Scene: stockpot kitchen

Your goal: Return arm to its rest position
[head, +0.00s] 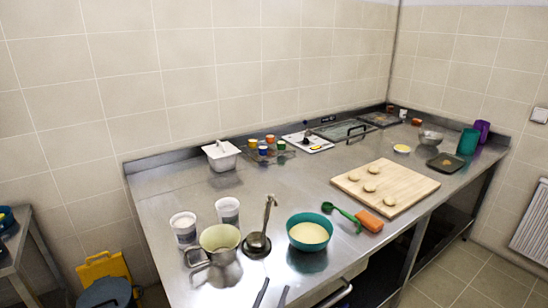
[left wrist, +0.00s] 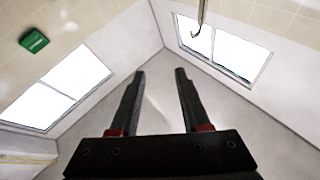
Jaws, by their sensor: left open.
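My left gripper (head: 272,287) shows at the bottom edge of the head view as two dark fingertips, in front of the steel counter (head: 170,183). In the left wrist view its two black fingers (left wrist: 158,74) stand apart with nothing between them. They point up toward pale walls and windows. The rest of the left arm is hidden below the head view. My right gripper is in neither view.
Close to my fingertips stand a grey-green pot (head: 221,237), a ladle (head: 257,242) on a dark round rest, and a teal bowl (head: 310,232). A cutting board (head: 407,187) lies right. In the wrist view, a thin hooked rod (left wrist: 201,15) shows at the top.

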